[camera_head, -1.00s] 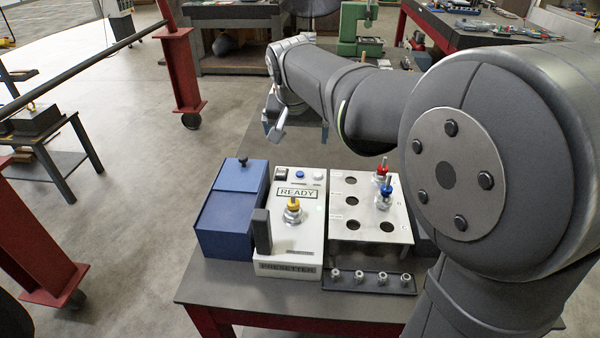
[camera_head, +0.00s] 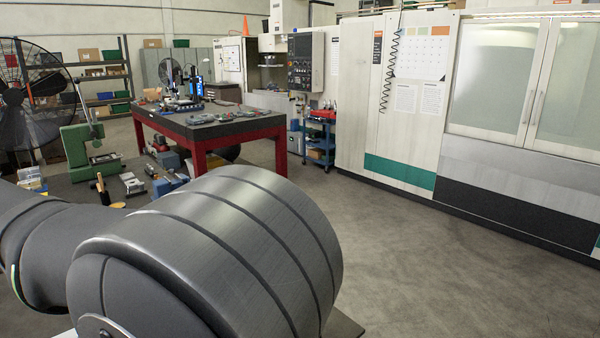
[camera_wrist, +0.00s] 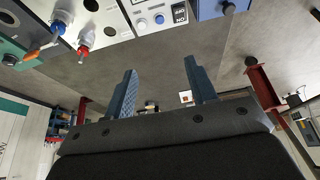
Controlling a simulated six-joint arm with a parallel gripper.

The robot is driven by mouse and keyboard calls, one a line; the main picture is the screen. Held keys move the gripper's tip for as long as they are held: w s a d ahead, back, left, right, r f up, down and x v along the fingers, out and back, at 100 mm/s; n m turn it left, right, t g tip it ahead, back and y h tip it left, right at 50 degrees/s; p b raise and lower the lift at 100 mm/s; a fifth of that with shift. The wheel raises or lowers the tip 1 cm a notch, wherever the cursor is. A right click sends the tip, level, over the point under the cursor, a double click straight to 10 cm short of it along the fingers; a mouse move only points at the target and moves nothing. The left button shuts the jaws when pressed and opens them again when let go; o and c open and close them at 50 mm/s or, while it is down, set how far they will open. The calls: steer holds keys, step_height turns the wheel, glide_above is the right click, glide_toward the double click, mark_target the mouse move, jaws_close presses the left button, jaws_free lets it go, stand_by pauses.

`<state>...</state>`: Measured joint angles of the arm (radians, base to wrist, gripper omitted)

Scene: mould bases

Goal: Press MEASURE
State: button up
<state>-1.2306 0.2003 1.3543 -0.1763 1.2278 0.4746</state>
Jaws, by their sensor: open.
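The presetter (camera_wrist: 155,8) shows upside down at the top of the wrist view, partly cut off. Its near edge carries a blue button (camera_wrist: 160,19), a white button (camera_wrist: 141,24) and a black two-part panel (camera_wrist: 180,14). I cannot read which button is marked MEASURE. My gripper (camera_wrist: 159,70) is open and empty, its two blue fingers well apart and pointing toward the presetter. Its fingertips appear below the buttons in the picture, apart from them. In the head view now, neither the presetter nor my gripper shows.
In the wrist view, a white rack (camera_wrist: 98,20) holds a red-collared tool (camera_wrist: 84,38) and a blue-collared tool (camera_wrist: 60,22). A blue box (camera_wrist: 212,9) sits right of the presetter.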

jaws_close()
stand_by(1.3)
